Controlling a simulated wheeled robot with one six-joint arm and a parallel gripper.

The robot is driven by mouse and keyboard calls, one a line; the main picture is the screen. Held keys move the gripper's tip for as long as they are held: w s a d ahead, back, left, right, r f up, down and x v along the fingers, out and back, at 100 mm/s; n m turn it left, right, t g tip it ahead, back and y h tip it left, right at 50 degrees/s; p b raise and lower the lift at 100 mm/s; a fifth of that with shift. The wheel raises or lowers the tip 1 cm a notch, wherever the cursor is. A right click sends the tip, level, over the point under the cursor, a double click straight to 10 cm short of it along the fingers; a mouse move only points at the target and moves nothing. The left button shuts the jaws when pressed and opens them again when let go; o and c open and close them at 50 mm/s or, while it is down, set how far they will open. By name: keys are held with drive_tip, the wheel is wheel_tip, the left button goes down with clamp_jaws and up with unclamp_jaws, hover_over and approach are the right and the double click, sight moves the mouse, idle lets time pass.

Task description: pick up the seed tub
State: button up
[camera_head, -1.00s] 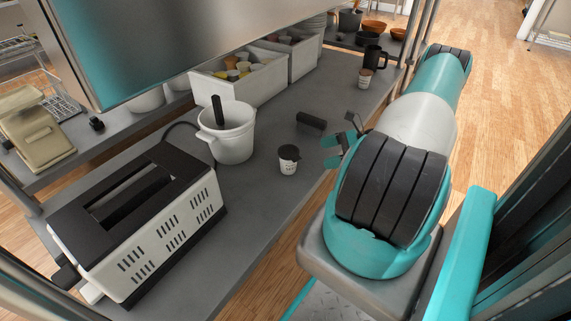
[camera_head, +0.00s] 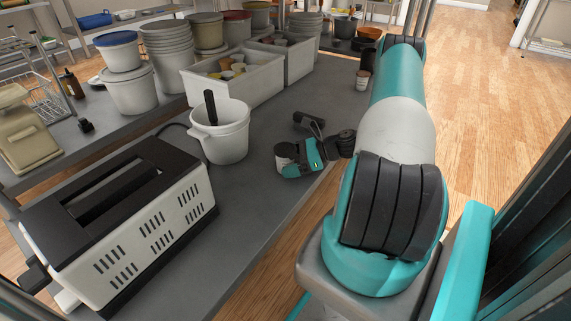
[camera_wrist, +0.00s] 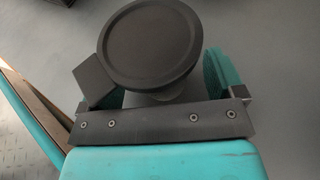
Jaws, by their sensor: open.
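The seed tub looks to be the small white tub with a dark round lid (camera_head: 285,151) on the grey counter; in the head view my gripper partly hides it. In the wrist view its dark lid (camera_wrist: 150,45) fills the upper middle, and little of its body shows beneath. My gripper (camera_head: 298,160) is open, with its teal fingers on either side of the tub. In the wrist view the gripper (camera_wrist: 158,82) has one finger left and one right of the tub. I cannot tell whether either finger touches it.
A white pot (camera_head: 222,138) with a dark handle stands left of the tub, and a toaster (camera_head: 125,222) is nearer. A dark cylindrical object (camera_head: 308,121) lies just behind my gripper. White bins (camera_head: 235,92) and a small cup (camera_head: 362,80) stand farther back. The counter (camera_head: 248,200) in front is clear.

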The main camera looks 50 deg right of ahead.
drive_tip(key=c, duration=1.1)
